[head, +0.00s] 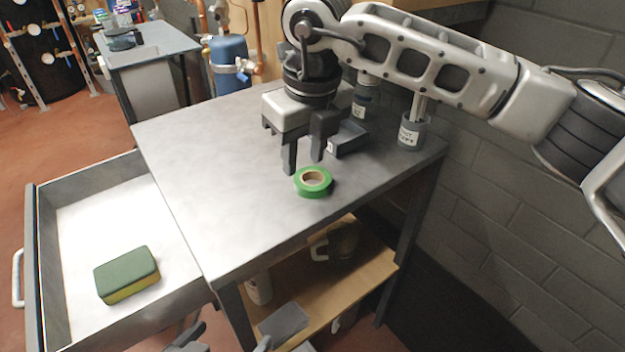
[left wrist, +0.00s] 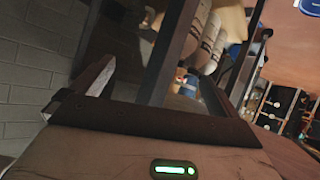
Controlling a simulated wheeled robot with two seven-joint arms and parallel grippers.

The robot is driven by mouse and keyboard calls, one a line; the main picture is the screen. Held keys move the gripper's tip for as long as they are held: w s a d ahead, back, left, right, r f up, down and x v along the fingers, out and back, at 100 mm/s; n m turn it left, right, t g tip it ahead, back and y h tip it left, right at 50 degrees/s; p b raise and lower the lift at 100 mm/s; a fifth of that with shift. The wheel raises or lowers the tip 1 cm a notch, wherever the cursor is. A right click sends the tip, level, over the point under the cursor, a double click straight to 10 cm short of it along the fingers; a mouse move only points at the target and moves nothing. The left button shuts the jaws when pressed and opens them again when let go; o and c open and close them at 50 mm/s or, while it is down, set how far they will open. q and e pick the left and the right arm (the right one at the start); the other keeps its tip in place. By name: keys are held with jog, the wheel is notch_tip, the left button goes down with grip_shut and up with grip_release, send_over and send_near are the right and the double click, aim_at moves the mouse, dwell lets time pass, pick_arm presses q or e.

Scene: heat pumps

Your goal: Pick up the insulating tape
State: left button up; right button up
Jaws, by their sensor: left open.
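A roll of green insulating tape (head: 314,182) with a tan core lies flat near the front edge of the grey worktop. My right gripper (head: 303,163) is just behind and above the tape, pointing down. Its fingers are apart with nothing visible between them, and the tape is not held. My left gripper (head: 236,334) is low at the bottom edge of the head view, partly cut off, in front of the table. In the left wrist view its fingers (left wrist: 150,92) are wide apart and empty; the tape does not show there.
An open drawer (head: 78,222) at the left holds a green and yellow sponge (head: 127,275). A grey cup (head: 412,132) and a dark bottle (head: 364,97) stand at the worktop's back. A wooden shelf (head: 365,275) below holds a mug. The worktop's left side is clear.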

aim_at(301, 183)
jog(key=f, duration=0.5)
jog(key=shift+w+a+f, duration=0.1)
jog(key=shift+w+a, duration=0.1)
jog(key=shift+w, duration=0.05)
grip_shut()
